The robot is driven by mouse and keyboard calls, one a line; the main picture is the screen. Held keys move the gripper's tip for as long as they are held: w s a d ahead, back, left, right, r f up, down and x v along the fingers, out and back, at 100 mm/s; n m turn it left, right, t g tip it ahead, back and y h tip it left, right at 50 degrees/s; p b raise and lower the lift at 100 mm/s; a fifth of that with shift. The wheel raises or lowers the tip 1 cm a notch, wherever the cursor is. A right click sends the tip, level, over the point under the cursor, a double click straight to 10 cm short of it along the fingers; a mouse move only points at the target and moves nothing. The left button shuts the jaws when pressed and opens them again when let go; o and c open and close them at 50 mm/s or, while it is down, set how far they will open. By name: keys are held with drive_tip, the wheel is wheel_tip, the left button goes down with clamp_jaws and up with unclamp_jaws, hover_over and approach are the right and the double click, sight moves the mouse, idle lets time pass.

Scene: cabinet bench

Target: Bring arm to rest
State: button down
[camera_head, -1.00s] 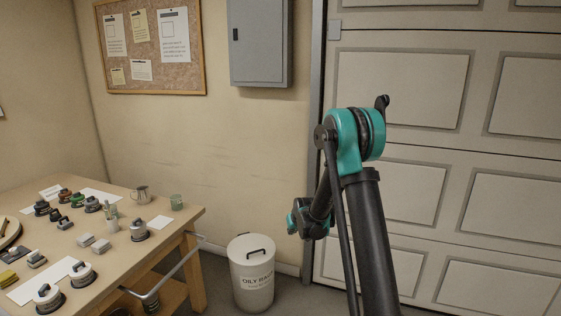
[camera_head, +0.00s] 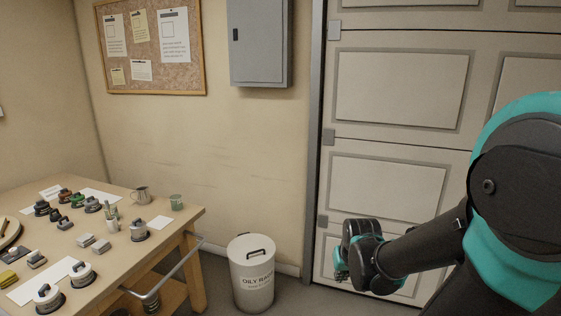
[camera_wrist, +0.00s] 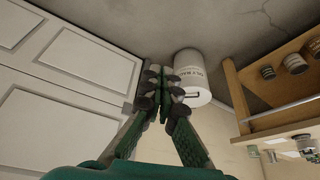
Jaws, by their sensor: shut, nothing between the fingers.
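My arm shows at the right of the head view, with its dark and teal elbow close to the camera. The forearm points left and down, and its wrist end hangs in front of the panelled door (camera_head: 395,92), to the right of the bin. In the wrist view my gripper (camera_wrist: 162,75) is shut and empty, its fingertips close together. The fingers themselves are not clearly seen in the head view. Nothing is touching the gripper that I can see.
A white oily-rags bin (camera_head: 252,285) stands on the floor between bench and door, also in the wrist view (camera_wrist: 193,80). The wooden workbench (camera_head: 150,205) at left carries several small containers, cups and papers. A grey wall box (camera_head: 259,42) hangs above. Floor between bin and door is clear.

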drive_tip(key=s+d+f, duration=0.1)
drive_tip(key=s, duration=0.5)
drive_tip(key=shift+f, duration=0.35)
drive_tip(key=shift+s, duration=0.1)
